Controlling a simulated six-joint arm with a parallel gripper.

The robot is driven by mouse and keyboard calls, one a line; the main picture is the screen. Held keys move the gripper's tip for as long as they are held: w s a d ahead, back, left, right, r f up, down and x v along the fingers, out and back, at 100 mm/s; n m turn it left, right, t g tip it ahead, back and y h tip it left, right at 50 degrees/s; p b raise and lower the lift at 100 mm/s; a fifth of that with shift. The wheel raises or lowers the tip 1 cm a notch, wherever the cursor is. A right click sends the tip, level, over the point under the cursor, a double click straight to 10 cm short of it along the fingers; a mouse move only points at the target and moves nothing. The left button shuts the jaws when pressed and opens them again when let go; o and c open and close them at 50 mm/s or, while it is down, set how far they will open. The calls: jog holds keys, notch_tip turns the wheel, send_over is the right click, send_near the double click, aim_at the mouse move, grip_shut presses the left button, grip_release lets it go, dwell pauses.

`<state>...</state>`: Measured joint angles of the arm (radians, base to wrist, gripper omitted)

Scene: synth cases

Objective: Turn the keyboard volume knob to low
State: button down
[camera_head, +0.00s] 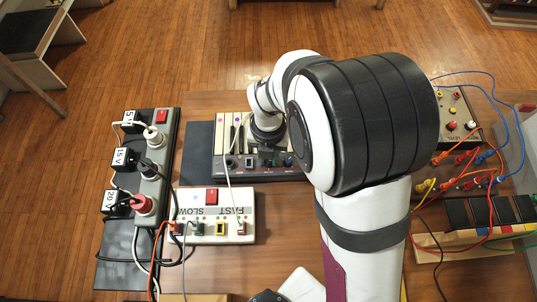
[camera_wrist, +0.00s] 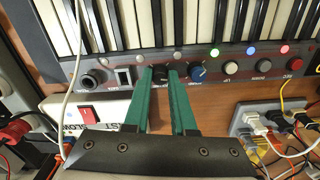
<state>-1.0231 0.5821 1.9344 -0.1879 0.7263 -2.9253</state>
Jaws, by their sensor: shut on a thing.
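The keyboard (camera_head: 222,160) stands on the table in the head view, partly hidden by my arm. In the wrist view its control panel (camera_wrist: 215,52) runs below the keys. My gripper (camera_wrist: 161,73) has its green fingers on either side of a black knob (camera_wrist: 161,77) on that panel and is shut on it. A blue knob (camera_wrist: 198,73) sits just right of the fingers. The knob's pointer and any label are too small or hidden to read. In the head view my arm hides the gripper.
A power strip (camera_head: 160,118) with labelled plugs lies at the left. A white SLOW/FAST box (camera_head: 240,200) sits in front of the keyboard, with a cable crossing near it. A box with several coloured cables (camera_head: 453,108) stands at the right.

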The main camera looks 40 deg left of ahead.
dwell(0.3)
jog(key=c, duration=0.7)
grip_release()
jog(key=shift+c, duration=0.2)
notch_tip(320, 180, up, 8)
jog(key=shift+f, duration=0.25)
